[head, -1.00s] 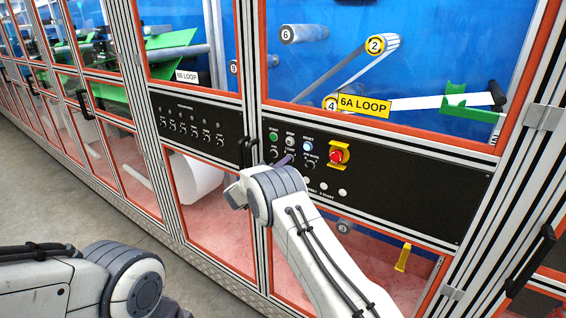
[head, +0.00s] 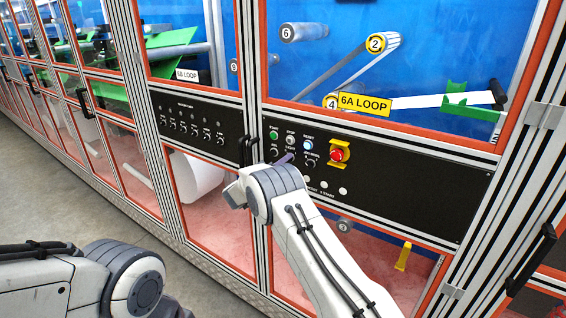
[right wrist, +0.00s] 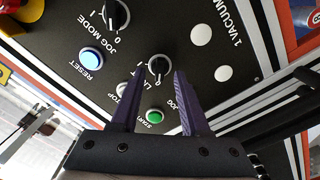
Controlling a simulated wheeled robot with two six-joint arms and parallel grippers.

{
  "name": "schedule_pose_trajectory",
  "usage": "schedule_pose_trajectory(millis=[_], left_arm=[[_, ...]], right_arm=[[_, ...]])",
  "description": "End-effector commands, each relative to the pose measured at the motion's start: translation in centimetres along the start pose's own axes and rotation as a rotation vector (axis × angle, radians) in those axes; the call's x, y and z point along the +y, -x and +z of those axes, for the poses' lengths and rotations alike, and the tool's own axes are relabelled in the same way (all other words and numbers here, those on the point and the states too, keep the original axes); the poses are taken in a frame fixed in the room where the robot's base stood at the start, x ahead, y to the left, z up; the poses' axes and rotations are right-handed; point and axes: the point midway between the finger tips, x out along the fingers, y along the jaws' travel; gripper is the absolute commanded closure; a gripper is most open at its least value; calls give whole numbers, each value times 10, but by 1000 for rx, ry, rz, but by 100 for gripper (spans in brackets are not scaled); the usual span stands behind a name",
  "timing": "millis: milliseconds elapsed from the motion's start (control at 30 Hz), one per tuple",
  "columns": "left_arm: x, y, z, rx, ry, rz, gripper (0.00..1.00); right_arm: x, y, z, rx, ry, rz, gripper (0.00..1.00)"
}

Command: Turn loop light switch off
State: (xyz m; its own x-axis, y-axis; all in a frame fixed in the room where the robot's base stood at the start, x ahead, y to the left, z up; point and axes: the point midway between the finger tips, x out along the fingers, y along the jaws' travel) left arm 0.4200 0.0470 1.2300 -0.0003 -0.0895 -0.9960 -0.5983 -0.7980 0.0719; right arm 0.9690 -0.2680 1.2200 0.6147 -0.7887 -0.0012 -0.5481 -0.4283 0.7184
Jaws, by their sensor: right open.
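The black light switch knob (right wrist: 159,68) is on the black panel, below a partly covered label starting with "LI". In the right wrist view it sits at the tips of my right gripper (right wrist: 160,76), with one purple finger on each side. The fingers are apart, and I cannot tell whether either touches the knob. A "0" shows by the knob; its exact setting is too small to read. In the head view my right gripper (head: 284,161) is at the panel and partly hides this knob. My left arm is at lower left, its gripper out of view.
The green start button (right wrist: 155,116), blue reset button (right wrist: 91,56) and jog mode knob (right wrist: 116,14) are close by. A red emergency stop (head: 337,155) with yellow surround is to the right. Black door handles (head: 247,151) are just left of my right gripper.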

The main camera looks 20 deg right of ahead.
Motion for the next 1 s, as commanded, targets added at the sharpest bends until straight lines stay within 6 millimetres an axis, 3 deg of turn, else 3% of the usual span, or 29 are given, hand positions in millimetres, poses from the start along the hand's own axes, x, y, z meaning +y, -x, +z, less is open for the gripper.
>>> schedule_pose_trajectory(millis=[500, 700, 1000], left_arm=[[-3, -41, 2, 0, 7, 0, 100], [-3, -44, 2, 0, 8, 0, 100], [-3, -43, 2, 0, 8, 0, 100]], right_arm=[[-2, 90, 1, 3, 0, -1, 54], [0, 100, 0, 1, 0, 0, 54], [0, 100, -2, 7, -7, -10, 54]])
